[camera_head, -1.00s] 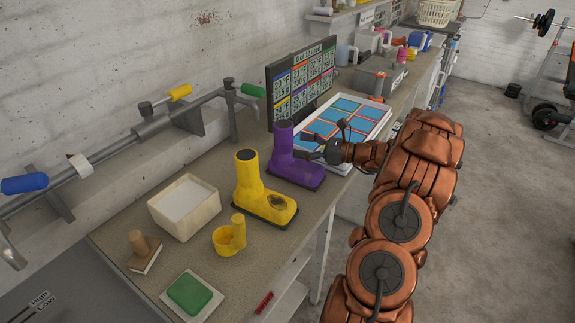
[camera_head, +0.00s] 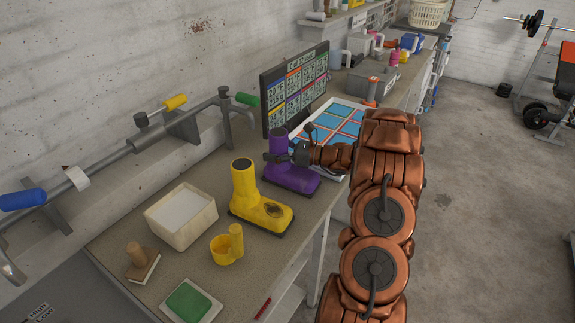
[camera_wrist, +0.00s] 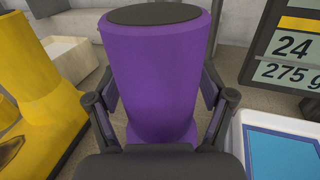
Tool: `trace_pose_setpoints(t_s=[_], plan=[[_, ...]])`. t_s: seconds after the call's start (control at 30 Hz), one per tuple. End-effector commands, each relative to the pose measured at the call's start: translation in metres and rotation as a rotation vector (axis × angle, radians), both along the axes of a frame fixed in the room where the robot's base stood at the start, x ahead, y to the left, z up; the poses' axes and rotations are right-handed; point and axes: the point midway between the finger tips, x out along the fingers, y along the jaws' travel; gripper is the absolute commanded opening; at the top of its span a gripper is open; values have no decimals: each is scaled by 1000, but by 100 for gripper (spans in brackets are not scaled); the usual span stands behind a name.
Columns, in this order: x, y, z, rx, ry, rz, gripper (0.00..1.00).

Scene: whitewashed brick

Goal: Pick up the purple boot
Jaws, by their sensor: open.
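The purple boot (camera_head: 291,177) stands upright on the bench, its dark sole down and its shaft rising at the left. In the wrist view its purple shaft (camera_wrist: 155,70) with a dark top fills the middle. My gripper (camera_head: 277,148) is at the boot's shaft in the head view. In the wrist view the open fingers (camera_wrist: 158,95) lie on either side of the shaft. I cannot tell whether they touch it. The boot's lower front is hidden in the wrist view by the gripper body.
A yellow boot (camera_head: 260,203) stands close to the left of the purple one. A display board (camera_head: 296,88) stands behind, and a white tray with blue panels (camera_head: 335,127) lies to the right. A cream bin (camera_head: 181,216) and yellow cup (camera_head: 228,246) are nearer.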

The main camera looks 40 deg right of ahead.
Motion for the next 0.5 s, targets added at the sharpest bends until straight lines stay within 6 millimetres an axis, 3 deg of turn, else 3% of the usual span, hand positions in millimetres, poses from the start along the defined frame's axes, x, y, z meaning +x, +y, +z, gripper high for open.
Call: trace_pose_setpoints(t_s=[0.3, 0.5], plan=[[3, 2, -1, 0, 0, 0, 80], [3, 2, -1, 0, 0, 0, 59]])
